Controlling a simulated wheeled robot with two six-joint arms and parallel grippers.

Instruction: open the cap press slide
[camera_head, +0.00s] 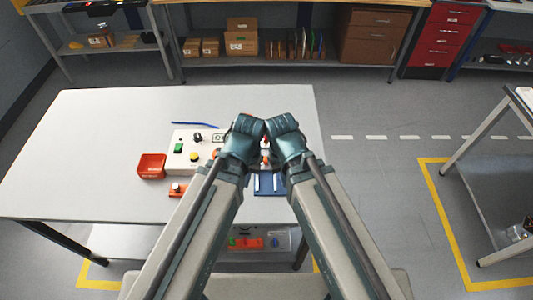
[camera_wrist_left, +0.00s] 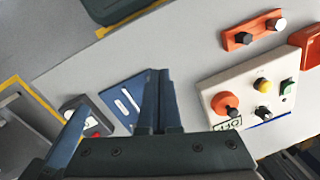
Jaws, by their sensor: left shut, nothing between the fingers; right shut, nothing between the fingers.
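A blue plate with pale parallel strips (camera_head: 268,183) lies on the table just below the meeting wrists; it also shows in the left wrist view (camera_wrist_left: 128,102). I cannot tell for sure whether it belongs to the cap press slide. My left gripper (camera_wrist_left: 162,88) is shut and empty, and in that picture its fingers overlap the right edge of the blue plate. My right gripper (camera_head: 286,138) is beside the left one in the head view; its fingertips are hidden. Orange parts (camera_head: 265,143) show between the wrists, mostly covered.
A pale control box (camera_head: 180,151) with a green button, yellow button and knobs stands left of the grippers. A red bin (camera_head: 151,166), an orange block with knobs (camera_head: 177,190) and a blue rod (camera_head: 195,123) are near it. The table's left part is clear.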

